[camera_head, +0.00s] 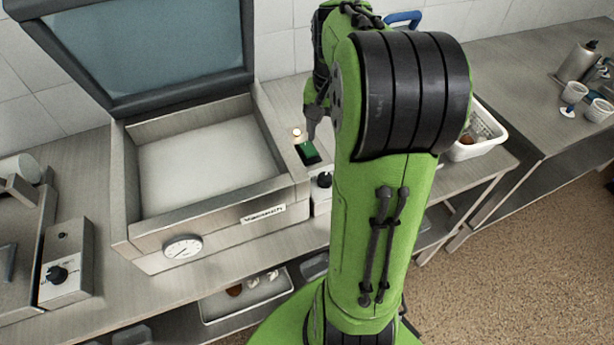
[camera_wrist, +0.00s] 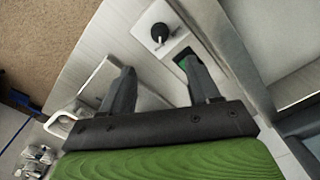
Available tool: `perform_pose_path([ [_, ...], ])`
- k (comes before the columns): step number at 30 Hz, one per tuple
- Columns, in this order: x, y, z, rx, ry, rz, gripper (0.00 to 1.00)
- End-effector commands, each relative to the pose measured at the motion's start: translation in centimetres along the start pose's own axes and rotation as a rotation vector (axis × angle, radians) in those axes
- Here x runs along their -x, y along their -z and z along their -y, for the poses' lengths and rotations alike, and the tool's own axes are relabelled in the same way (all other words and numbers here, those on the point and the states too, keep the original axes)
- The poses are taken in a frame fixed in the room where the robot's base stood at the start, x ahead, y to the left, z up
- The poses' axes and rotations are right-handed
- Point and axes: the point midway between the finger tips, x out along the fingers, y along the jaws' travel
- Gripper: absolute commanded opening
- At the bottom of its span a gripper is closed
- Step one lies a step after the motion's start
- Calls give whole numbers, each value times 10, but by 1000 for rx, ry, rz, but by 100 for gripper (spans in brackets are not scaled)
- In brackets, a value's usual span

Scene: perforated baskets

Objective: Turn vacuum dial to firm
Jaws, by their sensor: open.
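The vacuum machine (camera_head: 215,222) is an open-lidded metal box labelled "Vacuum", with a round gauge (camera_head: 183,247) on its front. A black dial (camera_head: 324,180) sits on a pale panel at its right front corner, partly beside my arm. In the wrist view the dial (camera_wrist: 160,33) is whole, with a light pointer mark, beyond my fingertips. My gripper (camera_wrist: 158,72) is open and empty, its two dark fingers apart and not on the dial. In the head view my gripper (camera_head: 313,122) is near the green rocker switch (camera_head: 307,152), behind the dial. The dial's printed settings are unreadable.
Another black knob (camera_head: 57,275) is on a separate box at the left. The raised lid (camera_head: 150,45) stands behind the chamber. A white basket (camera_head: 490,150) is right of my arm. A tray (camera_head: 245,300) is on the shelf below. A small lit lamp (camera_head: 297,132) is near the switch.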

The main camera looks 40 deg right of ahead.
Motion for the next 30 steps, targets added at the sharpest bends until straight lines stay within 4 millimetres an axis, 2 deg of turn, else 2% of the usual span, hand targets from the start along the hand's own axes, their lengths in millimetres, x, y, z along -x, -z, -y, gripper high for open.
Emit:
perform_pose_path([
  [9, -82, -2, 0, 3, -1, 6, 61],
  [16, -131, -2, 0, 4, -1, 3, 61],
  [21, -145, -1, 1, 5, 0, 1, 61],
  [28, -145, -1, 1, 5, 0, 0, 61],
  [30, -145, -1, 1, 5, 0, 0, 52],
])
